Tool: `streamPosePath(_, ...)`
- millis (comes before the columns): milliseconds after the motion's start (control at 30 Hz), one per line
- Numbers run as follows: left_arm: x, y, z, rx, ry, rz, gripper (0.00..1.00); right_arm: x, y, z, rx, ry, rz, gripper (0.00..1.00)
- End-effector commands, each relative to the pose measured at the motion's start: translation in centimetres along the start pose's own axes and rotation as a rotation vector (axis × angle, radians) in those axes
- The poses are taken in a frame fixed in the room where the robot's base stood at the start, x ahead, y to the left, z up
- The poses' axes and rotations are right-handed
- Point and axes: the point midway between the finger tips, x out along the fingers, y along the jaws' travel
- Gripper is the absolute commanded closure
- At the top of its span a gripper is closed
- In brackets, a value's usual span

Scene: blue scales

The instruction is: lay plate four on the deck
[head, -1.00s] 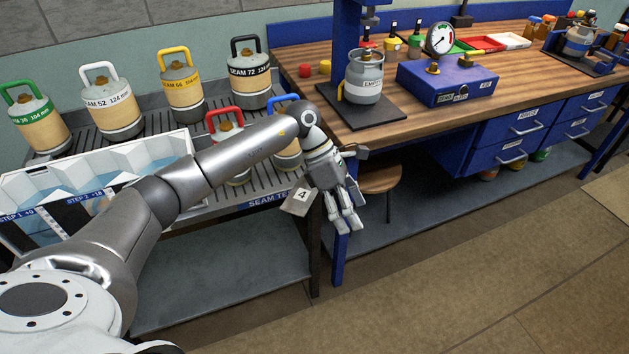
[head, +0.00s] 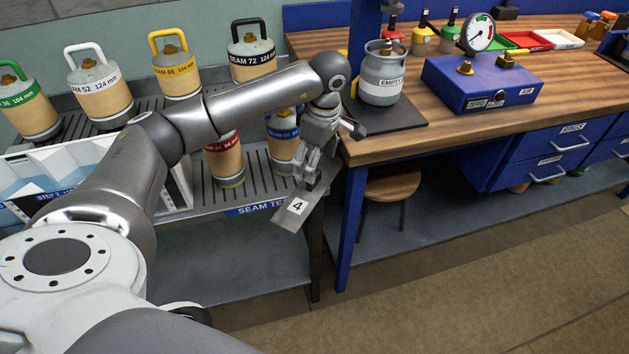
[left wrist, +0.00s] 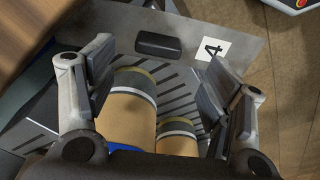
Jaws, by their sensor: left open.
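Plate four is a flat grey plate (head: 288,218) with a white "4" label, at the front right corner of the slatted grey bench (head: 262,182). Part of it appears to stick out past the front edge. In the left wrist view the plate (left wrist: 190,20) crosses the top, with a black block-like handle (left wrist: 160,45) on it. My left gripper (head: 308,180) points down at the plate's inner side, behind the label. In the wrist view its open, empty fingers (left wrist: 165,95) stand either side, with the handle beyond them. I cannot tell whether they touch the plate. My right gripper is out of view.
Red-banded (head: 224,165) and blue-banded (head: 283,148) cylinders stand close to my left gripper; several more are behind. A white stepped tray (head: 178,190) is at left. Right of the plate are a gap, a stool (head: 390,184) and a wooden workbench (head: 420,145).

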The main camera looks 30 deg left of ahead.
Motion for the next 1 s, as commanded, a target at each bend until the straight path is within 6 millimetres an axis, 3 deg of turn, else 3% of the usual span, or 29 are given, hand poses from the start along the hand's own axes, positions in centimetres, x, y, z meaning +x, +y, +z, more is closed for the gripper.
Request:
streamPosePath(67, 0.6, 0.0, 0.0, 0.000, 0.001, 0.000, 0.26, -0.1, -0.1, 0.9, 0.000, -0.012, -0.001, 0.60)
streamPosePath(167, 1.3, -0.1, 0.0, 0.000, 0.000, -0.002, 0.26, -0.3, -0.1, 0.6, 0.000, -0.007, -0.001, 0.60)
streamPosePath(467, 5.4, -0.1, 0.1, 0.000, -0.001, -0.001, 0.26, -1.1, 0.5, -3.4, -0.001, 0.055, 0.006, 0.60)
streamPosePath(733, 5.9, -0.1, 0.1, 0.001, -0.001, 0.001, 0.26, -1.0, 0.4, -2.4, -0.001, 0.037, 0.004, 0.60)
streamPosePath(1000, 5.9, -0.1, 0.1, 0.001, -0.001, 0.001, 0.58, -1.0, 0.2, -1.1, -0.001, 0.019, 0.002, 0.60)
